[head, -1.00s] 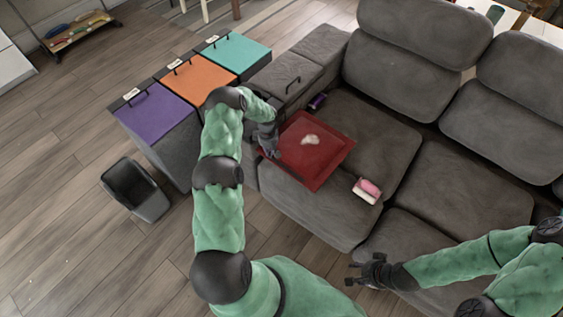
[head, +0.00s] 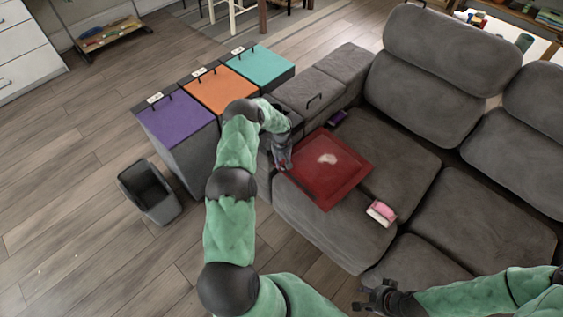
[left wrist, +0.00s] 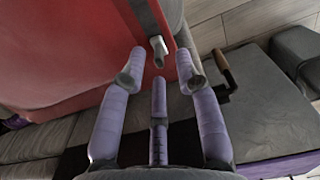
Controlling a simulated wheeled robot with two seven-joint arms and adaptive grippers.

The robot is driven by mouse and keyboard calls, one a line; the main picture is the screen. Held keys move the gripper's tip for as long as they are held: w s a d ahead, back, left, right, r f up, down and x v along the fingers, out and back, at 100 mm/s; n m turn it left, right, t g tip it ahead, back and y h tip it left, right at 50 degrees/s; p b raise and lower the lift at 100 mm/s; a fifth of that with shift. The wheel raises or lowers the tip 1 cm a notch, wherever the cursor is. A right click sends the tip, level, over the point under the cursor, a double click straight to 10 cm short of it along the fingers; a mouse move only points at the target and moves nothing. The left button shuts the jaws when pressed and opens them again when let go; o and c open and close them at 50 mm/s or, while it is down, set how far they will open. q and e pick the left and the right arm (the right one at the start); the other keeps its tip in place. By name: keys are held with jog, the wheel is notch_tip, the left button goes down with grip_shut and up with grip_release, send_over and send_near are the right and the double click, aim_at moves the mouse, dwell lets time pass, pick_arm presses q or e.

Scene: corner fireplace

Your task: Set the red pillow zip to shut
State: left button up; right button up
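The red pillow (head: 345,180) lies flat on the left seat of the grey sofa, with a whitish patch on top. My left gripper (head: 284,166) is at the pillow's left corner. In the left wrist view the pillow (left wrist: 70,60) fills the upper left, and a small metal zip pull (left wrist: 158,46) hangs at its edge. The purple fingers of my left gripper (left wrist: 160,62) are spread, with the pull between and just beyond their tips. I cannot tell how far the zip is closed. My right gripper (head: 372,294) is empty, fingers apart, in front of the sofa.
A pink and white object (head: 381,211) lies right of the pillow and a dark purple item (head: 338,117) behind it. Purple (head: 178,120), orange (head: 220,90) and teal (head: 260,65) lidded bins and an open dark bin (head: 150,190) stand left. The sofa's right seats are clear.

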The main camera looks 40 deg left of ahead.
pick_arm(q)
notch_tip(320, 180, up, 12)
jog(key=shift+f, duration=0.2)
dwell(0.7)
jog(key=s+d+f+m+h, duration=0.1)
jog(key=s+d+f+m, duration=0.15)
jog(key=d, duration=0.45)
jog(key=s+d+f+m+h, duration=0.1)
jog(key=s+d+f+m, duration=0.15)
jog(key=d, duration=0.55)
jog(key=s+d+f+m+h, duration=0.1)
jog(key=s+d+f+m, duration=0.15)
jog(key=d, duration=0.45)
jog(key=s+d+m+h, duration=0.1)
jog(key=s+d+m, duration=0.6)
jog(key=s+d, duration=0.8)
jog(key=s, duration=0.3)
jog(key=shift+s+f, duration=0.15)
jog(key=shift+f, duration=0.05)
